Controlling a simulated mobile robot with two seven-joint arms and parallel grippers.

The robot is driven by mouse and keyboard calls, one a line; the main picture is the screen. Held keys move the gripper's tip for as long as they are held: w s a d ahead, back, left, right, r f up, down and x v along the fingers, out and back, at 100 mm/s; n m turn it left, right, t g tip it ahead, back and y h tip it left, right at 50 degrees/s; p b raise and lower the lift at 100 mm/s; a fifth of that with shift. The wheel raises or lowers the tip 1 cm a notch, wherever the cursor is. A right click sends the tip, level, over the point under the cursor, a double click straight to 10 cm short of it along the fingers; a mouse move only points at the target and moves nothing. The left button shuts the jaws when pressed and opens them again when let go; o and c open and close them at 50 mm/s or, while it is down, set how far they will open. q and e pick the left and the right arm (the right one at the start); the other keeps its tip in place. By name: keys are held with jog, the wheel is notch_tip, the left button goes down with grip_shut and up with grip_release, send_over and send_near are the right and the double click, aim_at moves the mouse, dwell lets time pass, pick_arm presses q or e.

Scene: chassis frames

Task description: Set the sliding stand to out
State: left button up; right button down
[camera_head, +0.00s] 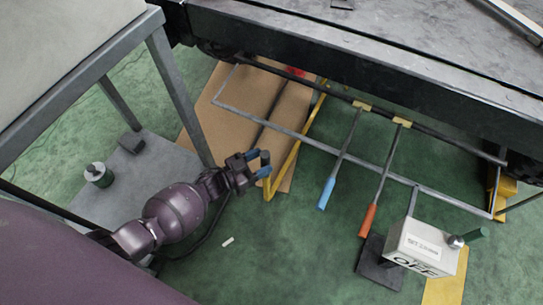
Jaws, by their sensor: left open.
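No part is clearly labelled as the sliding stand. A grey bar frame (285,131) runs low under the edge of the dark bench. A bent yellow bar (294,150) comes down from it at the left. My left gripper (265,164) is open, with its blue-tipped fingers close to the lower end of the yellow bar; I cannot tell whether they touch it. Two levers, one with a blue grip (326,194) and one with an orange-red grip (367,220), hang from the frame to the right. My right gripper is not in view.
A white box marked OFF (420,243) with a green-ended knob stands at lower right near a dark plate (380,262). The dark bench (400,85) overhangs the frame. A grey table (70,45) stands at left. Brown board (222,120) lies on the green floor.

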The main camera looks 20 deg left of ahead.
pick_arm(q)
jog(key=shift+b+x, duration=0.35)
jog(key=shift+x, duration=1.45)
grip_shut()
